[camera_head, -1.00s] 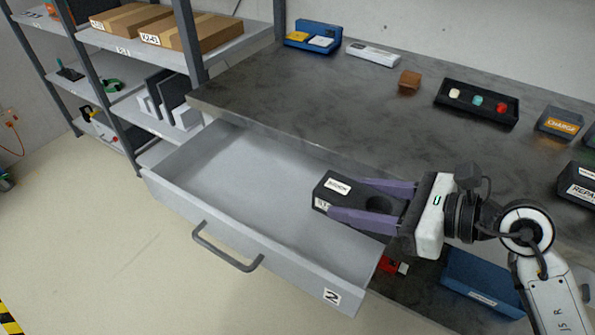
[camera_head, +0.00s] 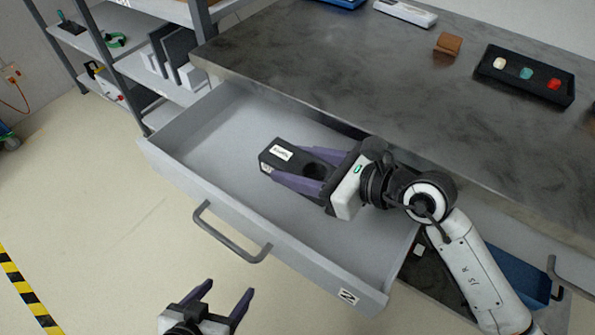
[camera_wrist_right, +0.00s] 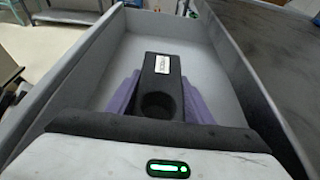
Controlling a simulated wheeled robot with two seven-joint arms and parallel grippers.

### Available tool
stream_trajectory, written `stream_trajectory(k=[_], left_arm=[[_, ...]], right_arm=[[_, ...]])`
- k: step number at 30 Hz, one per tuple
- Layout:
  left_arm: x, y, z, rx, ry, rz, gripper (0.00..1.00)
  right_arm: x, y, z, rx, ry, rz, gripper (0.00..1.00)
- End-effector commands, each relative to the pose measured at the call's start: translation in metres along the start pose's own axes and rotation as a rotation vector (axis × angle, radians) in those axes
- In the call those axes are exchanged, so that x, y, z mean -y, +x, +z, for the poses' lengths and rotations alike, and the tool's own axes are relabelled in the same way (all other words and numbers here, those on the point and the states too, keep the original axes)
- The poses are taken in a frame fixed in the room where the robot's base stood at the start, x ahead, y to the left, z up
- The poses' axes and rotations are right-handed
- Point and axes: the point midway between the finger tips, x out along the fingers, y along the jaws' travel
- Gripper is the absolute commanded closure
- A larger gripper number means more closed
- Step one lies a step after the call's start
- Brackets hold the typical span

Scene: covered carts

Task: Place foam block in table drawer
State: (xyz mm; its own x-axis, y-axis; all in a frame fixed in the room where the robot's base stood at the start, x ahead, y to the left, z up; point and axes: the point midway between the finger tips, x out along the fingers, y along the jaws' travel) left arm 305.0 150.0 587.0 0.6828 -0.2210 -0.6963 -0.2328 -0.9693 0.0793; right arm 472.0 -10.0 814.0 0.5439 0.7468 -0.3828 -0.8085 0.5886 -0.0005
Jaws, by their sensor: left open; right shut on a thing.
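The foam block (camera_head: 281,154) is black, with a white label and a round recess. My right gripper (camera_head: 288,169) is shut on it, with purple fingers along its two sides. The open table drawer (camera_head: 225,125) is pale grey, marked 2, and the block is over its inside. In the right wrist view the block (camera_wrist_right: 161,68) sits between the fingers with the drawer walls around it; whether it touches the drawer floor I cannot tell. My left gripper (camera_head: 223,291) is open and empty in front of the drawer, at the bottom of the head view.
The dark tabletop (camera_head: 330,60) above holds a black tray (camera_head: 525,100) with small coloured pieces and a brown block (camera_head: 448,44). Grey shelving (camera_head: 120,70) stands at left. A drawer handle (camera_head: 230,240) sticks out in front.

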Motion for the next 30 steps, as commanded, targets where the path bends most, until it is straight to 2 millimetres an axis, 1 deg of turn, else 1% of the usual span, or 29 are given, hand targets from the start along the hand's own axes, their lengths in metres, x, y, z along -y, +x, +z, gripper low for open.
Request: stream_trajectory(k=[1,4,11,15,16,18,19,27,30], left_arm=[[0.0,0.003,0.003,0.0,-0.001,0.001,0.31],[0.0,0.004,0.004,0.0,-0.002,0.001,0.31],[0.0,0.003,0.003,0.0,-0.003,0.001,0.31],[0.001,0.005,0.005,0.0,-0.001,0.001,0.31],[0.001,0.004,0.005,0.0,0.0,0.001,0.31],[0.002,0.004,0.005,0.001,0.002,0.001,0.31],[0.002,0.004,0.005,0.001,0.002,0.001,0.31],[0.002,0.004,0.004,0.001,0.003,0.0,0.31],[0.002,0.002,0.003,0.001,0.003,0.0,0.31]], right_arm=[[0.0,0.004,-0.01,-0.002,0.003,0.001,0.76],[0.0,0.009,-0.022,-0.001,0.002,0.0,0.76],[0.0,0.009,-0.022,0.001,0.0,0.0,0.76],[0.0,0.011,-0.026,0.0,0.0,0.0,0.76],[0.0,0.01,-0.025,-0.001,0.0,0.0,0.5],[0.0,0.01,-0.025,-0.001,0.0,0.0,0.38],[0.0,0.01,-0.025,-0.001,0.0,0.0,0.34],[0.0,0.01,-0.024,-0.001,0.0,0.0,0.34],[0.001,0.007,-0.021,-0.001,0.0,-0.001,0.34]])
